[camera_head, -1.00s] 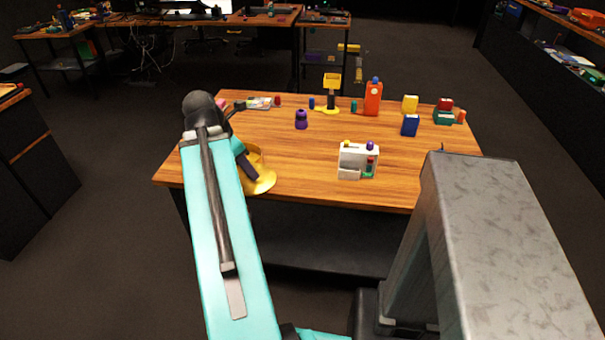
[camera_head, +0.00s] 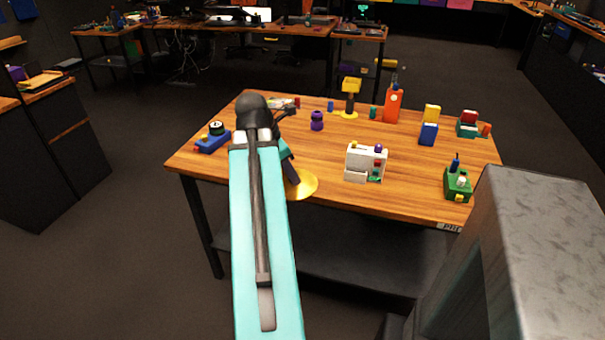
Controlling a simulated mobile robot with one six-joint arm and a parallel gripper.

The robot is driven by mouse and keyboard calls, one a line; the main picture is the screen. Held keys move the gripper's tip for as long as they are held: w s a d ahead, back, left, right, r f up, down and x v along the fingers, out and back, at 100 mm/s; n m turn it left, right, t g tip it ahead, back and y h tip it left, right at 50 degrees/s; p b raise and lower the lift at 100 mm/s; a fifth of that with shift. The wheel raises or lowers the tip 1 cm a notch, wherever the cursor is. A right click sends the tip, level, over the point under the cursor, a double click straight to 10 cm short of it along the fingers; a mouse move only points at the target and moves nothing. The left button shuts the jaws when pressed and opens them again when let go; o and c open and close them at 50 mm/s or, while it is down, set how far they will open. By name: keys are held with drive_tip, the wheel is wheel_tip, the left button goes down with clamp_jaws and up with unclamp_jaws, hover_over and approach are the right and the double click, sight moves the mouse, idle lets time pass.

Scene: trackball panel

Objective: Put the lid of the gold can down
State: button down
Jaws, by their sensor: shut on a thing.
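A flat, round gold piece (camera_head: 304,186), which looks like the can's lid, shows at the end of my arm near the front edge of the wooden table. My gripper (camera_head: 292,181) is shut on it; the fingertips are mostly hidden behind my teal arm and dark wrist. I cannot tell whether the lid touches the tabletop. The gold can's body is not clearly visible; my arm covers the table left of the lid.
A white panel box (camera_head: 363,164) stands right of the lid. A green box (camera_head: 458,186) is at the table's right. A blue device (camera_head: 213,141) lies at left. A purple object (camera_head: 317,121) and an orange bottle (camera_head: 393,104) stand farther back. Bare wood (camera_head: 335,190) lies between lid and panel.

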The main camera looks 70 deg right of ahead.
drive_tip(key=shift+w+a+f, duration=0.15)
drive_tip(key=shift+w+f, duration=0.15)
drive_tip(key=shift+w, duration=0.05)
drive_tip(key=shift+w, duration=0.15)
drive_tip(key=shift+d+r+p, duration=0.2)
drive_tip(key=shift+r+p, duration=0.05)
drive_tip(key=shift+p, duration=0.55)
drive_tip(key=shift+d+p, duration=0.2)
drive_tip(key=shift+p, duration=0.55)
drive_tip(key=shift+d+p, duration=0.1)
drive_tip(key=shift+p, duration=0.25)
drive_tip(key=p, duration=0.3)
drive_tip(key=d+p, duration=0.1)
drive_tip(key=p, duration=0.2)
drive_tip(key=shift+w+d+f+p, duration=0.15)
drive_tip(key=shift+d+p, duration=0.1)
drive_tip(key=shift+p, duration=0.15)
drive_tip(key=shift+d+f, duration=0.1)
drive_tip(key=shift+d, duration=0.1)
drive_tip(key=d+p, duration=0.1)
drive_tip(key=d, duration=0.3)
drive_tip(key=d+f, duration=0.1)
drive_tip(key=d, duration=0.3)
drive_tip(key=w+d+p, duration=0.1)
drive_tip(key=d, duration=0.4)
drive_tip(key=shift+w+f+p, duration=0.1)
drive_tip(key=shift+f+p, duration=0.1)
drive_tip(key=shift+p, duration=0.1)
